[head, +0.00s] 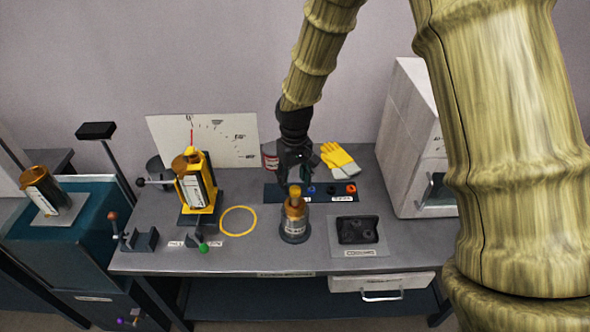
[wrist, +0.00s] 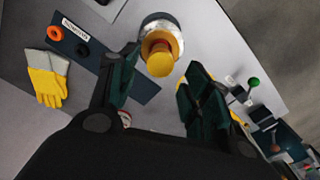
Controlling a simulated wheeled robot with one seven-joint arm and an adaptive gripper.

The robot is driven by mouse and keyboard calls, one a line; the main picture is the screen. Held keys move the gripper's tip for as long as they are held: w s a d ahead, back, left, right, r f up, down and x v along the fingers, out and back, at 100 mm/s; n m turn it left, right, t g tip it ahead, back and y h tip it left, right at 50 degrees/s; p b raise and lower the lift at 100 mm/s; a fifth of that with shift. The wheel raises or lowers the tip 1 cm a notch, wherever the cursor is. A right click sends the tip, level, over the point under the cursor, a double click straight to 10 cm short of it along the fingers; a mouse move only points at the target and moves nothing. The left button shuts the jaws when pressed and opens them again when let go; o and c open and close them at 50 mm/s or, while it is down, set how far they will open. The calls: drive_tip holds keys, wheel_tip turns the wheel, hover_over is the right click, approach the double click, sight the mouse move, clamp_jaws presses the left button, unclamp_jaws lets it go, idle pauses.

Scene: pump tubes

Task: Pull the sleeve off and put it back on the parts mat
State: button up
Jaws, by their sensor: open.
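A copper-coloured tube with a yellow top stands upright in a dark round base (head: 294,232) near the front middle of the bench. The yellow piece (head: 295,191) on top looks like the sleeve; it also shows in the wrist view (wrist: 160,64). My gripper (head: 295,178) is just above it and points down. In the wrist view my gripper (wrist: 164,58) is open, with the yellow piece seen between its fingertips and a gap on each side. I cannot tell the height gap. The dark blue parts mat (head: 274,192) lies behind the base, partly hidden by my gripper.
A black holder (head: 357,229) is at right, a white cabinet (head: 405,140) beyond. A yellow lantern-like unit (head: 196,185) and yellow circle (head: 238,221) are at left.

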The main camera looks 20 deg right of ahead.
sight(295, 189)
drive_tip(key=shift+f+p, duration=1)
drive_tip(key=shift+f, duration=2.5)
clamp_jaws()
drive_tip(key=c, duration=0.6)
unclamp_jaws()
clamp_jaws()
drive_tip(key=shift+r+p, duration=0.6)
drive_tip(key=shift+r, duration=0.2)
drive_tip(key=shift+s+r+p, duration=0.1)
drive_tip(key=shift+r+p, duration=1.35)
drive_tip(key=shift+r, duration=0.7)
